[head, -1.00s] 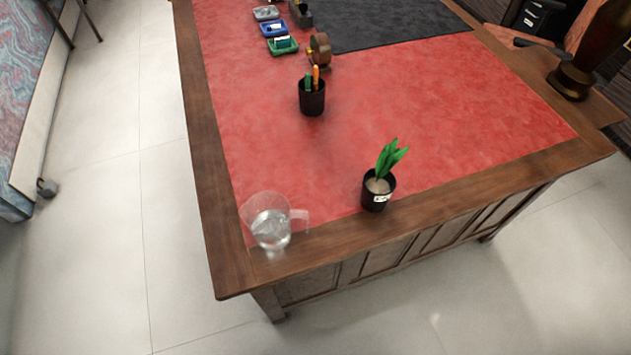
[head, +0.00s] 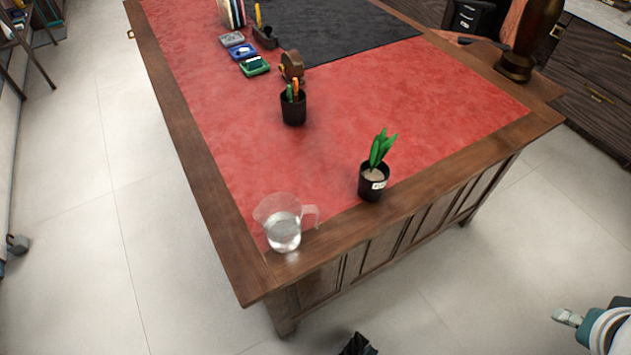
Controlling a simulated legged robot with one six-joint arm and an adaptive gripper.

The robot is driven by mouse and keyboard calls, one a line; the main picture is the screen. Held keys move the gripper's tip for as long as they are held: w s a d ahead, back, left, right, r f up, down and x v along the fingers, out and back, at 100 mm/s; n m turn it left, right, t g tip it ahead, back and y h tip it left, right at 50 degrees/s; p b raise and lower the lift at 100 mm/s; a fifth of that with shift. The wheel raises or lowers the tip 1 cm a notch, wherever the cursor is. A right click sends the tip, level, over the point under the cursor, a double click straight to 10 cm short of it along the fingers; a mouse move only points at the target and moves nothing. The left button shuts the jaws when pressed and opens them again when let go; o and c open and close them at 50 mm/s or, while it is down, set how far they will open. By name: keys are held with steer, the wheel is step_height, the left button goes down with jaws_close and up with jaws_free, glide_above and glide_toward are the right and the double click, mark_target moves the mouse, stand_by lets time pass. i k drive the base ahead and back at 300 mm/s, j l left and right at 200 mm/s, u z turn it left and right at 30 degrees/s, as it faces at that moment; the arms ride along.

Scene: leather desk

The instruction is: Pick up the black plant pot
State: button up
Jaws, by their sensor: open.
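The black plant pot (head: 372,186) stands upright on the near edge of the desk, partly on the wooden border. It holds pale soil and a green plant (head: 381,148), and has a white label on its front. A dark part at the bottom edge of the head view appears to be my gripper (head: 358,346), mostly cut off by the frame. It is open, low in front of the desk and well apart from the pot. Its fingertips are not clear.
A clear jug with water (head: 284,232) stands left of the pot at the desk corner. A dark pen cup (head: 293,109) stands behind on the red leather. A tape dispenser (head: 291,67) and small trays (head: 254,66) sit farther back. Red leather (head: 440,110) right of the pot is clear.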

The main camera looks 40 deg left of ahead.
mark_target(373, 174)
steer(key=u, duration=1.3)
steer(key=i+l+u, duration=0.55)
steer(key=l+u, duration=0.15)
steer(key=i+l+u, duration=0.2)
steer(key=l+u, duration=0.15)
steer(key=l, duration=0.2)
